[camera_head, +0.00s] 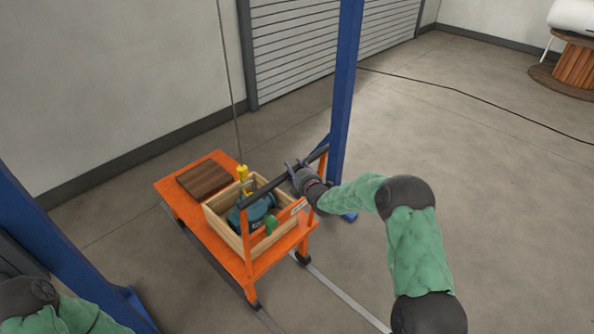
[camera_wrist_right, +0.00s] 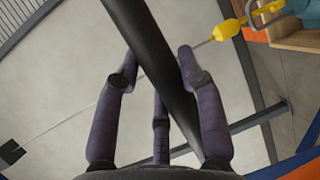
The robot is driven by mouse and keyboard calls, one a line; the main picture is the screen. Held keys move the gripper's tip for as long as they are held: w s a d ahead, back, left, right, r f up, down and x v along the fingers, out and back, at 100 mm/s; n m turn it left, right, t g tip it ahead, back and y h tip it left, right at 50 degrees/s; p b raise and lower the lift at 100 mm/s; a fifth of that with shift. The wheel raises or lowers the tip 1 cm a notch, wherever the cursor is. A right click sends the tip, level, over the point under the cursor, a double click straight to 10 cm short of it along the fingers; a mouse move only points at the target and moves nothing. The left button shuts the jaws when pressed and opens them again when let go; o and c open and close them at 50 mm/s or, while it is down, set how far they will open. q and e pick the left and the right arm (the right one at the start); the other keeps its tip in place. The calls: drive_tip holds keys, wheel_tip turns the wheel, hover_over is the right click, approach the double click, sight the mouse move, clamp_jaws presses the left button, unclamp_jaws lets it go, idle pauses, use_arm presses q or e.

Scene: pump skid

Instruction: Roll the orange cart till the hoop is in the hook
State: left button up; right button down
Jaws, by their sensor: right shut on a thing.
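The orange cart (camera_head: 235,262) stands on the floor with a wooden crate (camera_head: 228,234) on its deck. A teal pump (camera_head: 258,213) lies in the crate. The yellow hook (camera_head: 242,173) hangs on a cable just above the pump; it also shows in the wrist view (camera_wrist_right: 228,29). Part of a grey hoop (camera_wrist_right: 268,20) shows close to the hook there; I cannot tell whether it is in the hook. My left gripper is out of view.
A dark wooden block (camera_head: 204,178) lies on the cart deck behind the crate. Blue posts (camera_head: 345,90) stand at right and left of the cart. Pale rails (camera_head: 335,290) run along the floor by the wheels. The floor to the right is mostly clear, with a black cable (camera_head: 470,98) across it.

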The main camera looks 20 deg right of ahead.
drive_tip(key=c, duration=0.7)
unclamp_jaws()
drive_tip(key=shift+f, duration=0.1)
drive_tip(key=shift+c, duration=0.2)
drive_tip(key=shift+s, duration=0.4)
drive_tip(key=s+r, duration=0.2)
drive_tip(key=s, duration=0.9)
drive_tip(key=shift+a, duration=0.1)
